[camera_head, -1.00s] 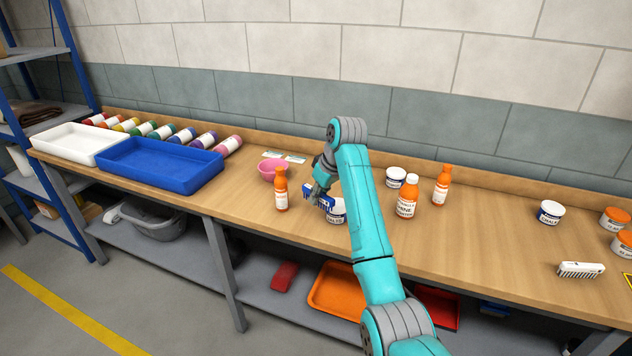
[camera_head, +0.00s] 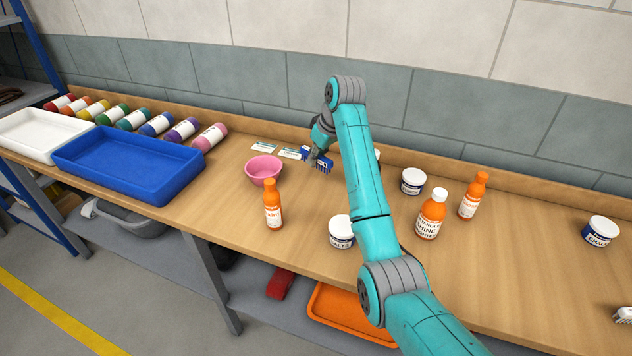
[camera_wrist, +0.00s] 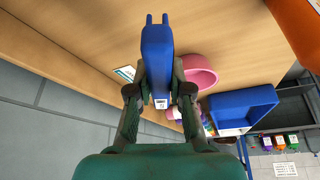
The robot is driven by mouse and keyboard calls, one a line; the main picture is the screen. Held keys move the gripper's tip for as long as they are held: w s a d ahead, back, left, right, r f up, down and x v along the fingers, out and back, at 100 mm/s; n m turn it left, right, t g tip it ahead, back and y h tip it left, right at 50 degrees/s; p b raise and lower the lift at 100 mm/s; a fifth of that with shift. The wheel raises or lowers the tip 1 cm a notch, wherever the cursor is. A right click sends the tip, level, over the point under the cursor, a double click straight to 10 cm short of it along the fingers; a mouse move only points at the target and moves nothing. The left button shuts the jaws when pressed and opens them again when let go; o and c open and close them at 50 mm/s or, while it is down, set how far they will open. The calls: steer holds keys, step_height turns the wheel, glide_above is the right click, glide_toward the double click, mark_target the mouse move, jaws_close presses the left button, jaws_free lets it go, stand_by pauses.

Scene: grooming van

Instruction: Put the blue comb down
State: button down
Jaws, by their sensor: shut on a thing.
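The blue comb (camera_head: 322,164) is held in my gripper (camera_head: 319,160) near the back of the wooden bench, right of the pink bowl. In the wrist view the comb (camera_wrist: 157,58) stands out between the two fingers of my gripper (camera_wrist: 160,88), which are shut on it. I cannot tell whether the comb touches the bench top.
An orange bottle (camera_head: 273,205) and a white tub (camera_head: 341,231) stand nearer the front. More tubs and orange bottles (camera_head: 431,213) stand right. A blue tray (camera_head: 128,187) is far left.

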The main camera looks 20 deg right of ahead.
mark_target(328, 160)
step_height(328, 160, down, 9)
steer(key=shift+f, duration=0.2)
stand_by(0.3)
steer(key=shift+f, duration=0.1)
steer(key=c, duration=1.1)
jaws_free()
steer(key=v, duration=1.1)
steer(key=shift+s+d+r, duration=0.1)
steer(key=shift+s+r, duration=0.05)
steer(key=shift+r, duration=0.45)
